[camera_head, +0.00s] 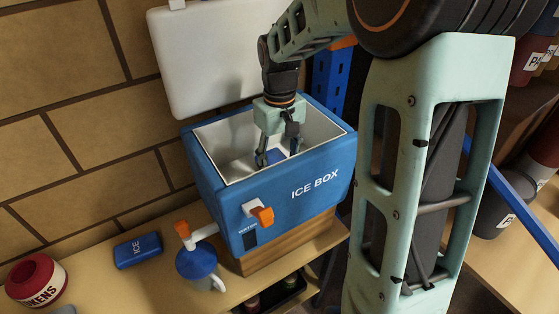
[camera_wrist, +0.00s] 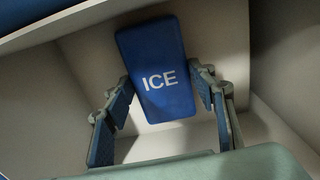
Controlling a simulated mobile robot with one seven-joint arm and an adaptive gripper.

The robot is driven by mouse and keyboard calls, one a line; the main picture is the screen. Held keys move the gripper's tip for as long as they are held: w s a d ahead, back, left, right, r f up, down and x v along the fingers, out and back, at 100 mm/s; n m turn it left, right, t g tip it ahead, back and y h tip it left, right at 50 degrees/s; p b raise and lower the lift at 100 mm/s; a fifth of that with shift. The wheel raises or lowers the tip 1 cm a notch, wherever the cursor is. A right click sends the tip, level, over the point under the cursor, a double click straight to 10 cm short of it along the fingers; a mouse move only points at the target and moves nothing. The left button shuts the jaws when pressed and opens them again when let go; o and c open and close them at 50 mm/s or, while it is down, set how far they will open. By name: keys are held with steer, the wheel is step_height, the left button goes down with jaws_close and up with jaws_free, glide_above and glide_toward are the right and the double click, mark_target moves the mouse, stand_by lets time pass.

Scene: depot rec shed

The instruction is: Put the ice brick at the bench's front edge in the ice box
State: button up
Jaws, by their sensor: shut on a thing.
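The ice box (camera_head: 222,190) is a blue cooler marked ICE BOX, open at the top with a white inside. My gripper (camera_head: 278,158) reaches down into its opening. In the wrist view my gripper (camera_wrist: 166,100) is shut on a blue ice brick (camera_wrist: 155,60) marked ICE, a finger on each side. The brick is inside the box, with white walls around it; I cannot tell whether it touches the floor. In the head view only a blue part of the brick (camera_head: 274,156) shows between the fingers. Another blue ice brick (camera_head: 138,250) lies flat on the bench (camera_head: 165,288), left of the box.
The white lid (camera_head: 205,60) stands open behind the box. A red tub (camera_head: 36,280) is at the bench's left. Shelves with tubs are at the right.

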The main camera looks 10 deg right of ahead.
steer(key=shift+f, duration=0.2)
steer(key=o, duration=1.6)
steer(key=shift+c, duration=0.2)
steer(key=shift+r, duration=0.15)
step_height(320, 180, up, 12)
